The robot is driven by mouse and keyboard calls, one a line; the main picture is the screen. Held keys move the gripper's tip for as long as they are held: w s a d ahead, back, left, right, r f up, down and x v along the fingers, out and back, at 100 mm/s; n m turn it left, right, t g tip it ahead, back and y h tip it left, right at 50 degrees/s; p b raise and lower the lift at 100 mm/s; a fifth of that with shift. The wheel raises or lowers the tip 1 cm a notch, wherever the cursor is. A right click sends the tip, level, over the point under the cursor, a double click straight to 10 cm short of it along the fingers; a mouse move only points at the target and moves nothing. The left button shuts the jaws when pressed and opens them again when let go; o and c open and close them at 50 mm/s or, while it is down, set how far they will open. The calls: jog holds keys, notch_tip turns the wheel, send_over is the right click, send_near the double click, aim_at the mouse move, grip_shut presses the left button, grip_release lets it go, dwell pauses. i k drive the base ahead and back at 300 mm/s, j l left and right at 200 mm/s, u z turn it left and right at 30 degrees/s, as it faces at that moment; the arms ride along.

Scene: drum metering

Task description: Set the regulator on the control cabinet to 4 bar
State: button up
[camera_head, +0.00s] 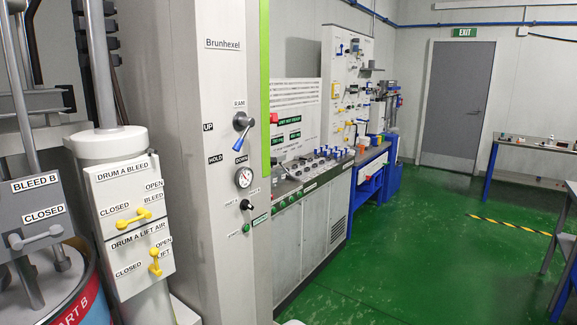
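The white control cabinet (222,75), marked "Brunhexel", stands left of centre with a green edge strip. On its face is a RAM lever (242,122) with UP, HOLD and DOWN labels. Below it is a round pressure gauge (243,177); its needle reading is too small to tell. A small black knob (246,204) is under the gauge, with labels too small to read. A green button (246,228) is lower. I cannot tell for certain which of these controls is the regulator. My gripper is not in view.
A drum station at left carries BLEED B (35,240) and yellow-handled DRUM A BLEED (134,217) and LIFT AIR (155,262) valves. A console (303,235) and blue-framed bench (371,165) run behind the cabinet. The green floor (410,240) at right is open.

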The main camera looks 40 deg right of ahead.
aim_at(273, 160)
jog(key=k+l+z, duration=0.1)
jog(key=l, duration=0.25)
jog(key=k+l+z, duration=0.1)
jog(key=k+l, duration=0.25)
jog(key=k+l+z, duration=0.1)
jog(key=l, duration=0.3)
jog(key=k+l+z, duration=0.1)
jog(key=k+l, duration=0.15)
jog(key=l, duration=0.15)
jog(key=i+l, duration=0.2)
jog(key=i, duration=1.1)
jog(key=i+l+z, duration=0.1)
jog(key=i, duration=1.2)
jog(key=l, duration=0.1)
